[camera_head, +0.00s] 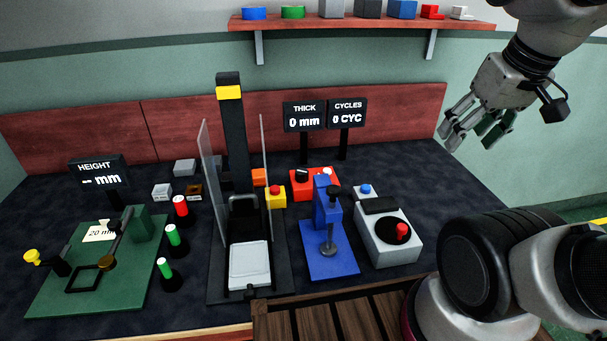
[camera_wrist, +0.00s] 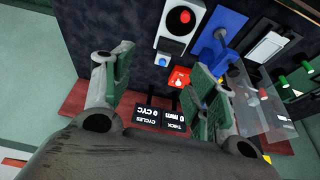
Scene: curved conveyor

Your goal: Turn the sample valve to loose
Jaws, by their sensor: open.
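No part carries a readable valve label, so I cannot tell for certain which one is the sample valve. A grey box (camera_head: 388,252) at the right of the bench has a black disc with a red knob (camera_head: 402,232); this knob also shows in the wrist view (camera_wrist: 184,16). A red box (camera_head: 313,186) behind the blue press has a black knob (camera_head: 301,175) and a pale button; the box also shows in the wrist view (camera_wrist: 179,78). My gripper (camera_head: 470,137) is open and empty, raised above and right of the bench, apart from everything.
A blue press (camera_head: 330,252) with a black handle stands left of the grey box. A blue button (camera_head: 366,189) sits behind it. A black column with clear panels (camera_head: 204,180) and a green height gauge plate (camera_head: 75,290) are farther left. A red shelf (camera_head: 340,22) hangs above.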

